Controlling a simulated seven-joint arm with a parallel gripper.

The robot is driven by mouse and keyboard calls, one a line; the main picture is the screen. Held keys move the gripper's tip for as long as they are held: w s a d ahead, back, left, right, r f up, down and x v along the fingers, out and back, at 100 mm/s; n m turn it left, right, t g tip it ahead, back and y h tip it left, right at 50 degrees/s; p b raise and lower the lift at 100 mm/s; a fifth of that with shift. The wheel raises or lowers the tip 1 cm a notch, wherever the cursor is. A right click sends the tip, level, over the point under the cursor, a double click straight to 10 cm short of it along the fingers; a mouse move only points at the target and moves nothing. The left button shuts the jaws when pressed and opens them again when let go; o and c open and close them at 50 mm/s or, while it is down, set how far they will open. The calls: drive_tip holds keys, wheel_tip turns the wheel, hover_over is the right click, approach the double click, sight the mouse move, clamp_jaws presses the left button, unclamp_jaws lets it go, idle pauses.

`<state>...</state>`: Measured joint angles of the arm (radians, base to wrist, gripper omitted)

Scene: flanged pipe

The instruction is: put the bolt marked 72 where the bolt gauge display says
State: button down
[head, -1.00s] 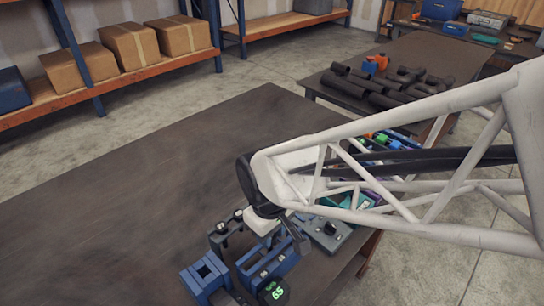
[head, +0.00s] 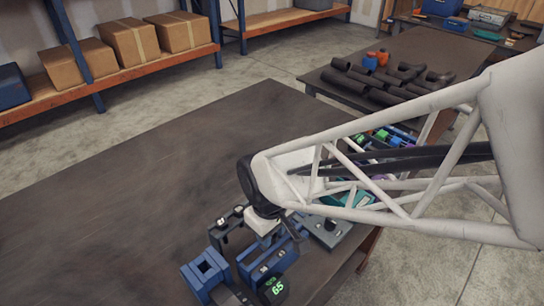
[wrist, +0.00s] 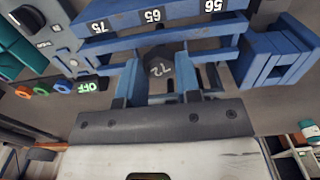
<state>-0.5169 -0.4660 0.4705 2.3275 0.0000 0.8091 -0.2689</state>
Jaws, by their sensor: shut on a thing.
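The bolt marked 72 (wrist: 160,69) is between the two blue fingers of my gripper (wrist: 172,76) in the wrist view, its dark hexagonal head facing the camera. My gripper is shut on it, in front of the blue rack (wrist: 180,33). The rack carries labels 75, 65 and 56 from left to right. The bolt's shank is hidden, so I cannot tell whether it is in a slot.
A slotted blue block (wrist: 276,60) stands right of the rack. The table's left side (head: 110,205) is clear.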

drive_tip(key=shift+f, duration=0.15)
idle(0.3)
drive_tip(key=shift+c, duration=1.7)
unclamp_jaws()
drive_tip(key=shift+r, duration=3.5)
